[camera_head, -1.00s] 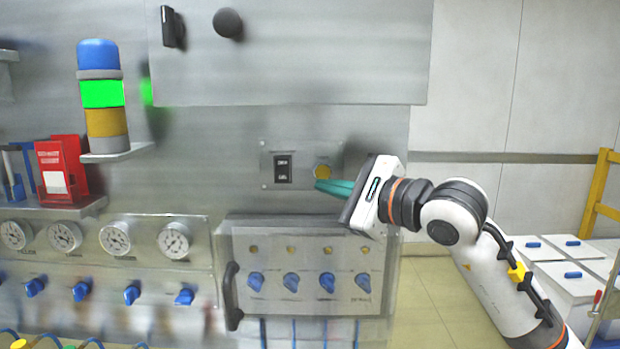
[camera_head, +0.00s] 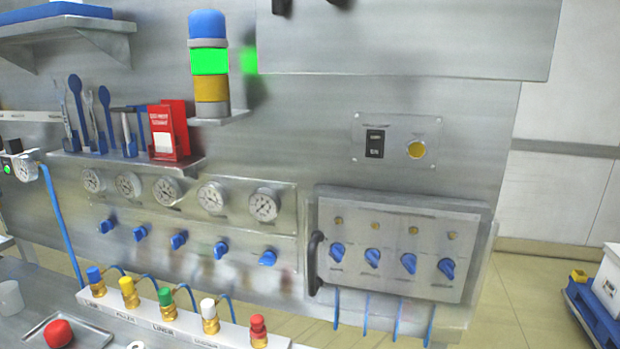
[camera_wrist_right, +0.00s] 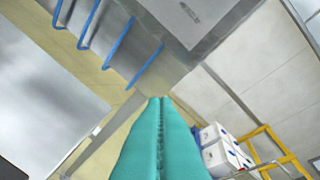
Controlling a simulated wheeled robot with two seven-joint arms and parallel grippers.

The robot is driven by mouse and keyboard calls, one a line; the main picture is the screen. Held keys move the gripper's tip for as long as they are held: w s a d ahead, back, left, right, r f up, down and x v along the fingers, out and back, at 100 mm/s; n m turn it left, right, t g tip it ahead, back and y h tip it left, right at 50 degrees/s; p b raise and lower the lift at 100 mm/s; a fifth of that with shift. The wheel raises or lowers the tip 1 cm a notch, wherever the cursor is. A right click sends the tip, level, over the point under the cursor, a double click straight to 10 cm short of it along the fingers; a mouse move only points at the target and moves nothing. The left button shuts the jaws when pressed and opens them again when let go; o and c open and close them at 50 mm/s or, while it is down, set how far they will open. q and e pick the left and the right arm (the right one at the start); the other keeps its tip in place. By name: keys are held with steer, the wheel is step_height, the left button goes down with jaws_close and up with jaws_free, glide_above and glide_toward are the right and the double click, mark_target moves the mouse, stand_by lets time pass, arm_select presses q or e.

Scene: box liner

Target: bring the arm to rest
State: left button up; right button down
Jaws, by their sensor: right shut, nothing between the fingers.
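My right gripper (camera_wrist_right: 158,110) shows in the right wrist view, with its two teal fingers pressed together and nothing between them. Its fingertips point toward the lower edge of the steel panel and the floor beyond, touching nothing that I can see. My right arm is out of the head view. My left gripper is in neither view. In the head view the panel holds a small plate with a black rocker switch (camera_head: 375,144) and a round yellow button (camera_head: 416,150).
A control box (camera_head: 395,250) with blue knobs and a dark handle juts from the panel. A light tower (camera_head: 209,65) glows green. A bench at lower left carries a valve row (camera_head: 170,325) and a red object (camera_head: 58,333). White boxes (camera_wrist_right: 222,150) stand near a yellow frame (camera_wrist_right: 268,145).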

steer(key=s+a+f+m+g+y, duration=0.25)
steer(key=s+f+g, duration=0.25)
steer(key=s+f, duration=0.4)
steer(key=s+a+f+m+g+y, duration=0.1)
steer(key=s+a+f+g+y, duration=0.15)
steer(key=s+f+g, duration=0.55)
steer(key=s+f+t+h, duration=0.1)
steer(key=s+f, duration=0.1)
steer(key=f, duration=1)
steer(key=s+f, duration=0.2)
steer(key=f, duration=1.1)
steer(key=s+d+f+g, duration=0.1)
steer(key=s+d+f, duration=0.1)
steer(key=s+f, duration=1.4)
steer(key=shift+d, duration=0.25)
steer(key=shift+f+n, duration=0.1)
steer(key=shift+n, duration=0.15)
